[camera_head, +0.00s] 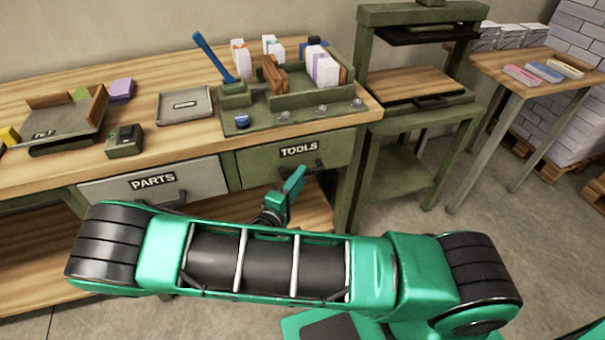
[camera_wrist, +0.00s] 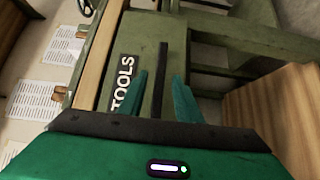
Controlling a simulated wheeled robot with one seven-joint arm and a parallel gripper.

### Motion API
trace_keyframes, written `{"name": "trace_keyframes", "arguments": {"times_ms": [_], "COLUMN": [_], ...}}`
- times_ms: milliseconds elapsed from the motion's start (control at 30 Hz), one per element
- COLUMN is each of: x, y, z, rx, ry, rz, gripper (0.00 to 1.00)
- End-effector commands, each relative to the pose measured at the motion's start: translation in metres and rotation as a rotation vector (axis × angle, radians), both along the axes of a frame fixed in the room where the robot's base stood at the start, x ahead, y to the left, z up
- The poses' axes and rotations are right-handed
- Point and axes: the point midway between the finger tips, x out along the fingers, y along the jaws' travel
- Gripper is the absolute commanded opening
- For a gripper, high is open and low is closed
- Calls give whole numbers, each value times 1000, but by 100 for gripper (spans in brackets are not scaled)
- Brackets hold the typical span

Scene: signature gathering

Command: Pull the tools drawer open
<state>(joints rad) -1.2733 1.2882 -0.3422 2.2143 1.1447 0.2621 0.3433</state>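The tools drawer (camera_head: 262,163) is a green drawer front with a black "TOOLS" label, under the right end of the workbench. It looks shut. Its dark bar handle (camera_wrist: 162,60) stands out from the front in the wrist view, where the drawer front (camera_wrist: 137,38) also shows. My gripper (camera_head: 298,172) is at the drawer front. In the wrist view my gripper (camera_wrist: 160,77) is open, with one green finger on each side of the handle and a visible gap to it on both sides. In the head view my fingers hide part of the handle.
The parts drawer (camera_head: 205,178) is beside it on the left. The wooden bench top (camera_head: 165,140) carries a green caddy (camera_head: 300,98), a grey tray (camera_head: 208,106) and a file tray (camera_head: 55,143). A green press stand (camera_head: 413,160) is close on the right. A lower wooden shelf (camera_head: 35,255) runs below.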

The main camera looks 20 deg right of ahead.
Motion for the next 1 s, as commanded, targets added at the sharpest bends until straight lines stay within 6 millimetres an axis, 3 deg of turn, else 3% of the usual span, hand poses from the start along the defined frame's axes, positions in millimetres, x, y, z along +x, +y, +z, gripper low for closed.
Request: {"name": "trace_keyframes", "arguments": {"times_ms": [200, 600, 733, 1000], "x": [17, 21, 21, 20], "y": [-17, -21, -21, -21], "z": [0, 0, 0, -1], "rx": [1, 1, 1, 1], "ry": [1, 1, 1, 3], "rz": [-1, 0, 0, 0], "gripper": [31, 31, 0, 0]}}
